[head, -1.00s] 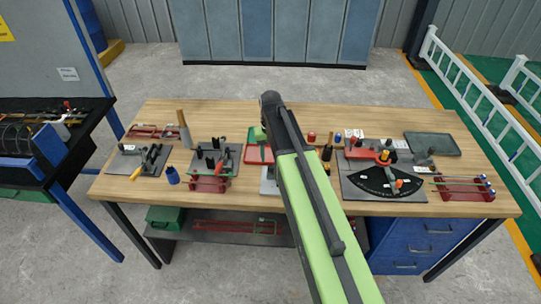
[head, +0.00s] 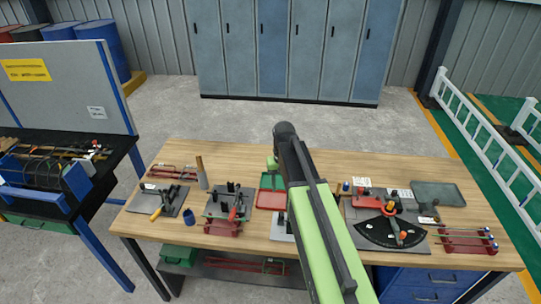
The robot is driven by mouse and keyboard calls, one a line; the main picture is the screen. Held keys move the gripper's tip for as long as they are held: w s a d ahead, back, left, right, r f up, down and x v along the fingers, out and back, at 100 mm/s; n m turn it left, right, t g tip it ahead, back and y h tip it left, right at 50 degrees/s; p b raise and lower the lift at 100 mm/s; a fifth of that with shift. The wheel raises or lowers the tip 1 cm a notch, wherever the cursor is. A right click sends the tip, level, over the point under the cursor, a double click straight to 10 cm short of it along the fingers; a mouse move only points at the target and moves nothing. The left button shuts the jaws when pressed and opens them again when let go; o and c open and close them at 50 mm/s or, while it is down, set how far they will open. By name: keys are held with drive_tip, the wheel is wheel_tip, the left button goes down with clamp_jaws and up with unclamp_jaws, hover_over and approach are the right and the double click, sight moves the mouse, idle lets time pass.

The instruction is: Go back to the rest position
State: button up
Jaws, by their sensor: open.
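My green and black arm reaches up from the bottom of the head view, over the middle of the wooden workbench (head: 240,158). Its dark far end is above the bench, near the red and green trays. I see nothing held there. Part of the bench middle is hidden behind the arm.
On the bench are a red tray (head: 271,200), a green tray (head: 272,181), a black fan-shaped plate (head: 391,234), a blue cup (head: 189,216) and a grey-green tray (head: 438,194). A side rack (head: 62,170) stands left, white railings (head: 490,125) right, lockers (head: 290,50) behind.

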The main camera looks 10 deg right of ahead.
drive_tip(key=s+a+f+b, duration=0.2)
drive_tip(key=s+f+b, duration=0.9)
drive_tip(key=s+f, duration=0.2)
drive_tip(key=shift+s+a+f+n, duration=0.15)
drive_tip(key=shift+s+a+n, duration=0.15)
drive_tip(key=shift+s+a, duration=0.1)
drive_tip(key=shift+w, duration=0.1)
